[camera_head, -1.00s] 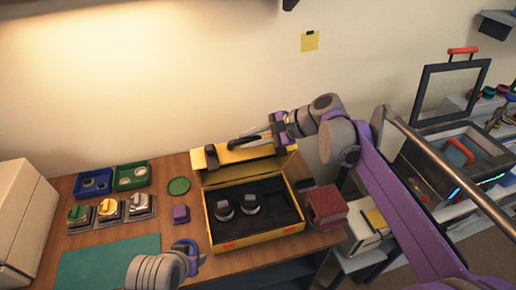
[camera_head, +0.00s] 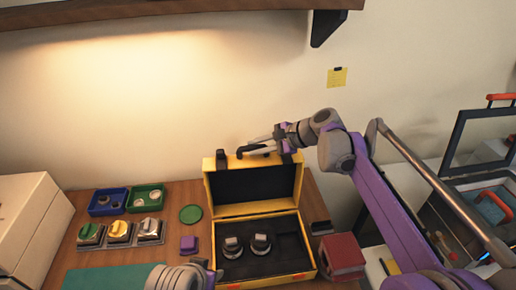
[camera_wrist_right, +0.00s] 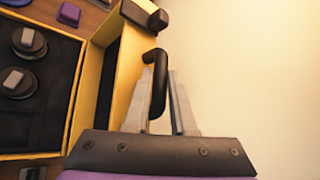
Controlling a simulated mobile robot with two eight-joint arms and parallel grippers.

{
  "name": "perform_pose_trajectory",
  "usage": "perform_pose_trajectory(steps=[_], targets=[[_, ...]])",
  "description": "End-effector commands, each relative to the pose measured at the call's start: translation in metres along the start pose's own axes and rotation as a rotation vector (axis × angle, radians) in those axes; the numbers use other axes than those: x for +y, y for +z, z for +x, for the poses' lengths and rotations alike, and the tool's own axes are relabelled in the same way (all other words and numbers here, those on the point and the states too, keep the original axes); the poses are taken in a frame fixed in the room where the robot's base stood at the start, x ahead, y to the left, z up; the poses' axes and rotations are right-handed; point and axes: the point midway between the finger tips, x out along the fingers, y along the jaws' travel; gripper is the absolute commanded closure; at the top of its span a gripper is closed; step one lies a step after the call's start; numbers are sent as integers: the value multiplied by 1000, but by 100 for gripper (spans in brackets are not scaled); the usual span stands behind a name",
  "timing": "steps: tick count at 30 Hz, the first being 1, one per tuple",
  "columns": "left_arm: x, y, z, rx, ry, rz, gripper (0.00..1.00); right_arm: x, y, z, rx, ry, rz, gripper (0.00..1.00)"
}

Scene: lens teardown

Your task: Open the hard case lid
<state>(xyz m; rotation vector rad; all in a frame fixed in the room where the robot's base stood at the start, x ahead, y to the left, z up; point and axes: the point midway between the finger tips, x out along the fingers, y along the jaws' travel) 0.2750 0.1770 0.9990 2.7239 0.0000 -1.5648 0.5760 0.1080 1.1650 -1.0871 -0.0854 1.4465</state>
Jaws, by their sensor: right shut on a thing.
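The yellow hard case (camera_head: 310,240) stands on the wooden desk with its lid (camera_head: 213,190) raised about upright at the back. The dark foam inside holds two grey-topped round parts (camera_head: 261,243). My right gripper (camera_head: 255,148) is at the lid's top edge, shut on the black lid handle (camera_wrist_right: 158,85). In the right wrist view the handle passes between the two fingers, and the open case lies to the left. My left arm shows at the bottom of the head view; its fingertips are out of the picture.
Blue (camera_head: 106,202) and green (camera_head: 146,198) trays, a block with coloured knobs (camera_head: 119,234), a green disc (camera_head: 191,214) and a purple block (camera_head: 188,244) lie left of the case. A red box (camera_head: 343,255) stands close on its right. The wall is behind the lid; a shelf hangs above.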

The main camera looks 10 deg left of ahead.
Motion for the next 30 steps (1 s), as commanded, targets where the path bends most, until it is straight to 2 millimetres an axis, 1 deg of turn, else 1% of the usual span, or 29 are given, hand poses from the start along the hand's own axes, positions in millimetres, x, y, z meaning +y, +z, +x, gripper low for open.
perform_pose_trajectory(steps=[8,9,13,23,26,29,30], targets=[[0,0,0,1,0,0,50,-2,1,-1,-2,-3,-1,100],[0,0,0,1,0,0,50,-2,1,-1,-2,-3,-1,69],[0,0,0,1,0,0,50,-1,1,-1,-1,-2,0,47],[0,0,0,0,0,0,50,-1,0,-3,0,-2,1,47],[0,1,1,-1,0,0,50,-1,0,-13,1,-3,3,47],[0,3,2,-3,0,0,50,0,0,-30,1,-2,2,47],[0,4,2,-4,0,0,50,0,-1,-39,2,-3,3,47]])
